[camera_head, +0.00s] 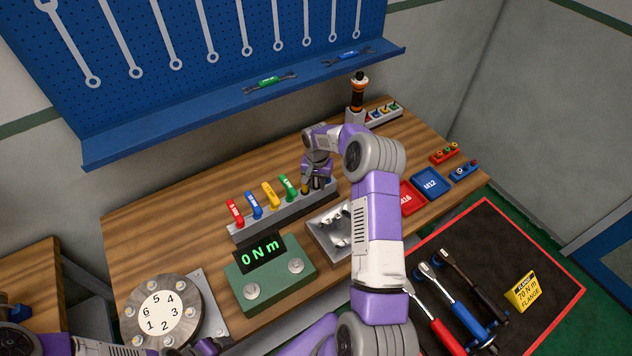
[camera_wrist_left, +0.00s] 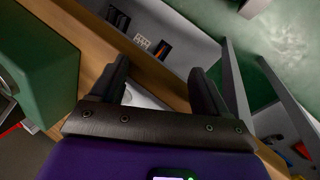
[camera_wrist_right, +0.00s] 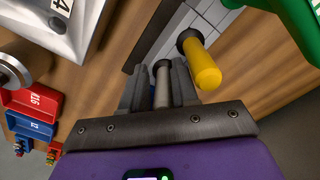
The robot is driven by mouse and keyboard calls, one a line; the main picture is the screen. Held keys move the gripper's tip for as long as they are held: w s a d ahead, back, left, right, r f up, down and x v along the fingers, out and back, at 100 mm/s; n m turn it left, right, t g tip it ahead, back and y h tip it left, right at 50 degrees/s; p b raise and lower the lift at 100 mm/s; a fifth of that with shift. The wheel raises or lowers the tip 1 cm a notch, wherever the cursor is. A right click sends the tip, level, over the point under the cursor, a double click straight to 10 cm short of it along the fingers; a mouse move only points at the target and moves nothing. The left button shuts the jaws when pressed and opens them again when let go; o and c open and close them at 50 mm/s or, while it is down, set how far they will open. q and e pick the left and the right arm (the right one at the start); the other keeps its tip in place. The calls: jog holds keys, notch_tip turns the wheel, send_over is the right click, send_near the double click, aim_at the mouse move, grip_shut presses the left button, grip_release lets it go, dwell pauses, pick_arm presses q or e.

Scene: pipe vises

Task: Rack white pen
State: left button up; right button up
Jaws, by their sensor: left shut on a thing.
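My right gripper (camera_head: 318,180) is low over the far end of the pen rack (camera_head: 290,210). In the right wrist view its fingers (camera_wrist_right: 162,80) stand close on both sides of a pale slim cylinder (camera_wrist_right: 162,92), which looks like the white pen in shade. A yellow pen (camera_wrist_right: 204,66) stands beside it in a dark collar; it also shows in the head view (camera_head: 305,188). My left gripper (camera_wrist_left: 160,75) is in the left wrist view, its fingers well apart; what it holds is not clear. In the head view only part of the left arm shows, at bottom left.
Red, blue, yellow and green handles (camera_head: 261,196) line the rack. A green torque meter (camera_head: 270,278), a metal tray (camera_head: 330,232) and a numbered flange (camera_head: 160,311) are near. Red and blue M16 and M12 bins (camera_head: 431,183) lie right. Wrenches lie on a dark mat (camera_head: 490,235).

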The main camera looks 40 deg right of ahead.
jog(key=o, duration=0.4)
jog(key=shift+s+f, duration=0.15)
jog(key=shift+f, duration=0.25)
jog(key=shift+c, duration=0.2)
pick_arm(q)
jog(key=shift+s+a+f, duration=0.1)
jog(key=shift+s+f, duration=0.1)
jog(key=shift+f, duration=0.65)
pick_arm(e)
jog(key=shift+a+r, duration=0.1)
jog(key=shift+r, duration=0.05)
jog(key=r+p, duration=0.4)
jog(key=r, duration=0.3)
jog(key=shift+w+r, duration=0.2)
jog(key=shift+s+r+p, duration=0.2)
jog(key=shift+r+p, duration=0.25)
jog(key=shift+r, duration=0.05)
pick_arm(q)
jog(key=shift+g, duration=0.3)
jog(key=r, duration=0.2)
jog(key=d+r, duration=0.1)
jog(key=r, duration=0.1)
jog(key=shift+r, duration=0.2)
jog(key=shift+a, duration=0.1)
